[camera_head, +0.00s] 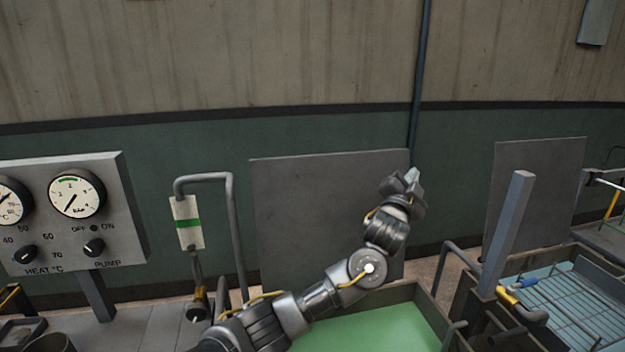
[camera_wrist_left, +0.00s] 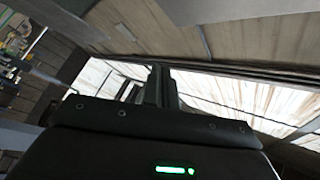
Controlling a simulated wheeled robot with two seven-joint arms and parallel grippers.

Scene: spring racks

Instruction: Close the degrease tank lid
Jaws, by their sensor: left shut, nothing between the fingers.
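A flat grey lid (camera_head: 310,215) stands upright, open, behind a tank of green liquid (camera_head: 432,300) in the head view. No label shows which tank is the degrease tank. My left arm reaches across in front of this lid. My left gripper (camera_head: 411,178) is shut and empty at the lid's upper right corner, pointing up. I cannot tell whether it touches the lid. In the left wrist view the closed fingers (camera_wrist_left: 158,85) point away from the camera. My right gripper is not in view.
A second tank (camera_head: 470,300) with blue liquid and a rack stands to the right, with its own upright grey lid (camera_head: 535,190) and a grey post (camera_head: 507,230). A gauge panel (camera_head: 75,215) and a bent pipe (camera_head: 232,225) are at left. A wall pipe (camera_head: 420,80) runs behind the gripper.

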